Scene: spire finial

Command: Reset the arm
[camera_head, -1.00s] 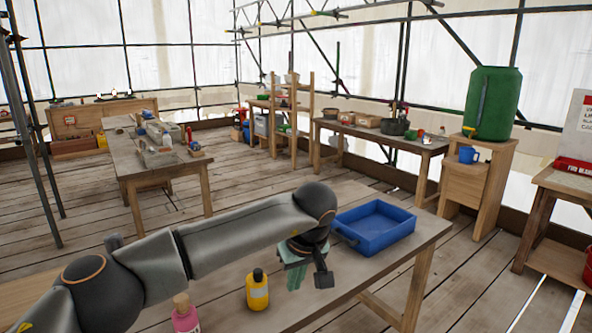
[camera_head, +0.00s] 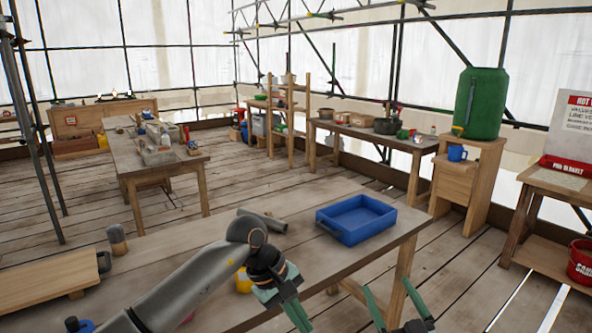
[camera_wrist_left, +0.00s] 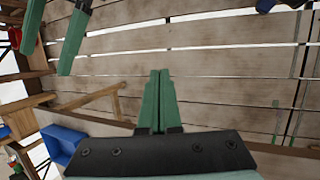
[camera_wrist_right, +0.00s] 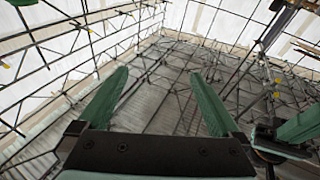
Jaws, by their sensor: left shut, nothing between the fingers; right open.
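My left arm comes in from the lower left over the near table's front part. Its green-fingered left gripper (camera_head: 297,314) is shut and empty, pointing down near the bottom of the head view. The left wrist view shows its two fingers (camera_wrist_left: 159,72) pressed together, with plank floor beyond. My right gripper (camera_head: 388,287) is at the bottom right of the head view, past the table's right edge, with fingers spread and pointing up. The right wrist view shows it open and empty (camera_wrist_right: 159,82), facing the scaffolding and sheeting. Neither gripper touches an object.
A blue tray (camera_head: 366,233) lies on the near table (camera_head: 190,250) at its right end. Grey pipes (camera_head: 262,221) lie behind my left arm. A yellow bottle (camera_head: 243,283) is mostly hidden by that arm. A wooden bench piece (camera_head: 45,283) is at left. Floor right of the table is clear.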

